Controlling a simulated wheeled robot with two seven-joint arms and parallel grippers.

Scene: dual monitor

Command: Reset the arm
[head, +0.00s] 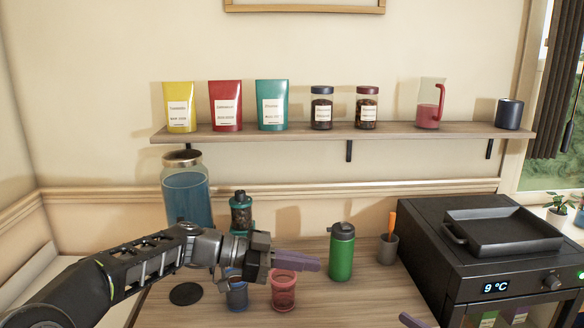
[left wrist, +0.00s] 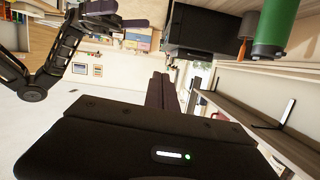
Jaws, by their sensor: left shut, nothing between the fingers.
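My left arm comes in from the left in the head view. Its gripper (head: 310,264) has its purple fingers together, pointing right, with nothing between them. It hangs above a red cup (head: 284,292) and a blue cup (head: 237,296), hiding part of both. In the left wrist view the same closed fingers (left wrist: 158,92) stick out from the dark gripper body. A purple tip (head: 412,321), probably of my right gripper, just shows at the bottom edge of the head view. My other arm (left wrist: 60,55) shows at the left of the left wrist view.
A green bottle (head: 341,254) and a small grey holder (head: 387,248) stand right of the gripper. A black oven (head: 480,250) with a tray on it is at the right. A large blue jar (head: 187,195) and a grinder (head: 241,213) stand behind the arm. A wall shelf (head: 350,131) runs above.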

